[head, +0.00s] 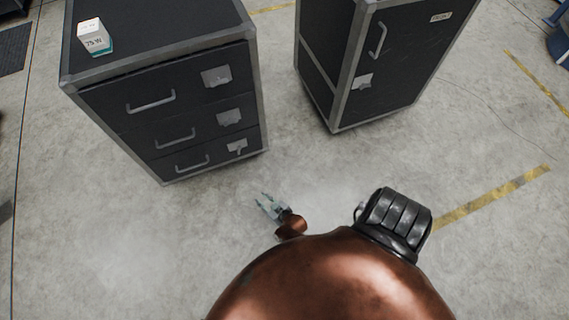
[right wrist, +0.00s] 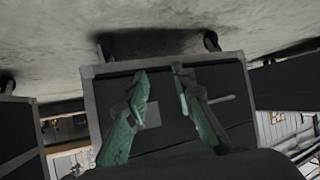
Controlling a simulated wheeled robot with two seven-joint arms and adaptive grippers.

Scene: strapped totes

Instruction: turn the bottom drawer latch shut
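A dark cabinet (head: 167,69) with grey edges stands at the upper left in the head view, with three drawers, each with a bar handle and a metal latch plate. The bottom drawer latch (head: 237,147) is at the right of the lowest drawer; its exact turn is too small to tell. My right gripper (head: 265,199) is open and empty, low in front of the cabinet and apart from it. In the right wrist view its fingers (right wrist: 161,77) are spread before the upside-down cabinet front; a grey plate (right wrist: 150,114) shows partly behind the left finger. My left gripper is out of view.
A small white and teal box (head: 95,38) sits on the cabinet top. A second dark cabinet (head: 385,62) with a door handle stands to the right, across a gap. Concrete floor (head: 110,235) with yellow tape (head: 490,197) is clear around.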

